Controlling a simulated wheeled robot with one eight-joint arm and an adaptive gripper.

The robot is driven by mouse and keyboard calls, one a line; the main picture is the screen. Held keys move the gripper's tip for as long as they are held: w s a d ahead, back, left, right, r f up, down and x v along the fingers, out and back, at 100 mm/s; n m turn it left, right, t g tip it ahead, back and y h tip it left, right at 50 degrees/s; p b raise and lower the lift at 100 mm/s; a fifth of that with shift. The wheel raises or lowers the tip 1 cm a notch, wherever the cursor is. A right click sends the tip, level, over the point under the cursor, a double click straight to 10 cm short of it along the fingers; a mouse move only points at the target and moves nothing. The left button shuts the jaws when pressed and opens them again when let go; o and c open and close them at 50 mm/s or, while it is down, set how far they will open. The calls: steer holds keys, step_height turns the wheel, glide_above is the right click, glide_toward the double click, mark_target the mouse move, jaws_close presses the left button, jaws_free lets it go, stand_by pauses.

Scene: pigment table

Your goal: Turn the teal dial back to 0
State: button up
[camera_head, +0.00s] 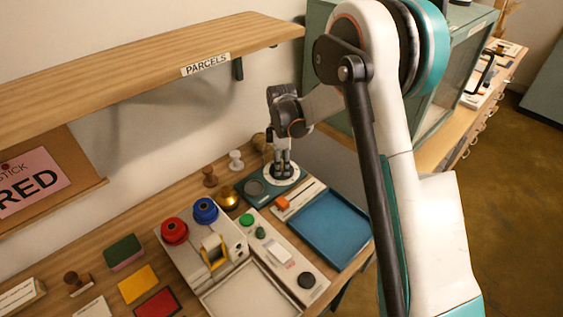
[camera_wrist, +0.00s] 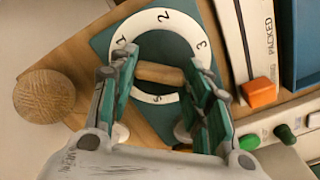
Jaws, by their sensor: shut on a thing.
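A wooden bar handle (camera_wrist: 160,73) lies across the middle. My gripper (camera_wrist: 162,72) is shut on this handle, one teal-padded finger at each end. In the head view my gripper (camera_head: 283,172) points down onto the white ring; the handle is hidden there. Which number the handle indicates, I cannot tell.
A blue tray (camera_head: 330,228) and an orange-tabbed slider panel (camera_head: 283,203) lie right of the dial. A panel with a green button (camera_head: 247,219) is in front. A shelf marked PARCELS (camera_head: 150,62) overhangs the left; a teal cabinet (camera_head: 450,75) is behind.

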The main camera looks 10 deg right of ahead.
steer(key=n, duration=0.4)
steer(key=shift+n, duration=2.1)
steer(key=o, duration=1.1)
steer(key=shift+c, duration=0.2)
steer(key=shift+r, duration=0.1)
step_height(320, 180, up, 7)
steer(key=shift+r, duration=0.2)
